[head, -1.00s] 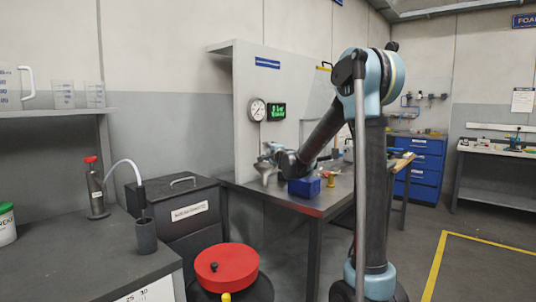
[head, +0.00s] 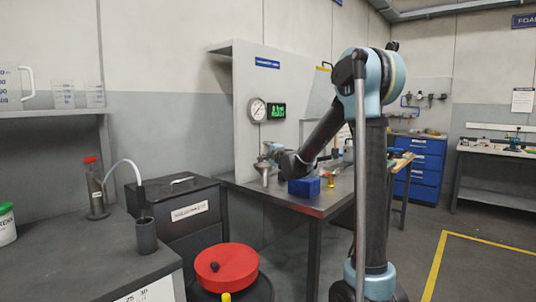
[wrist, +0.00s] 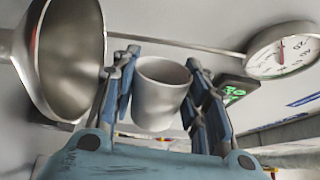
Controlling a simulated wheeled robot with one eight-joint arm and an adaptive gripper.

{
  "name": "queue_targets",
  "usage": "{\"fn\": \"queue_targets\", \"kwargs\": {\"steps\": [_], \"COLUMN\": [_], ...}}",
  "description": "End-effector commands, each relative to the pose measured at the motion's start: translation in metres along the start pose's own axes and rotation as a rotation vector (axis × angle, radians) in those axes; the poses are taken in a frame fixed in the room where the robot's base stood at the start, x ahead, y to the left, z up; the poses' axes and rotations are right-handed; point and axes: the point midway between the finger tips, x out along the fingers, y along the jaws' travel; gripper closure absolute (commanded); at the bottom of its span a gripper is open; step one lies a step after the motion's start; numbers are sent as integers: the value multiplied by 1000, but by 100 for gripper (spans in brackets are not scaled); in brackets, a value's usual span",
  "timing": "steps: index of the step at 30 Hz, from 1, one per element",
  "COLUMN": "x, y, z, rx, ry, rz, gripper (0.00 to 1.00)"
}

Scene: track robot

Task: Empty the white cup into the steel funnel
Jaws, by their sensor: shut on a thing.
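My gripper (wrist: 162,88) is shut on the white cup (wrist: 160,95), with a finger on each side of it. The cup's open rim faces the top of the wrist view and part of its inner wall shows. I cannot tell what is inside the cup. The steel funnel (wrist: 72,50) is close by on the left of the wrist view, its wide mouth beside the cup and apart from it. The cup is too small to make out there.
A blue box (head: 304,187) and a small brass-coloured piece (head: 331,181) stand on the bench (head: 325,203) right of the funnel. A round gauge (head: 257,109) and green display (head: 277,111) hang on the panel behind. A red-lidded drum (head: 240,262) stands in front.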

Motion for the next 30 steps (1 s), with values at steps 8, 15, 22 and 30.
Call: {"fn": "queue_targets", "kwargs": {"steps": [8,15,22,30], "x": [0,0,0,0], "y": [2,4,7,11], "z": [-3,-8,-12,-14], "rx": [119,360,595,873], "ry": [0,0,-1,-2], "rz": [0,-1,-1,0], "gripper": [75,75,75,75]}}
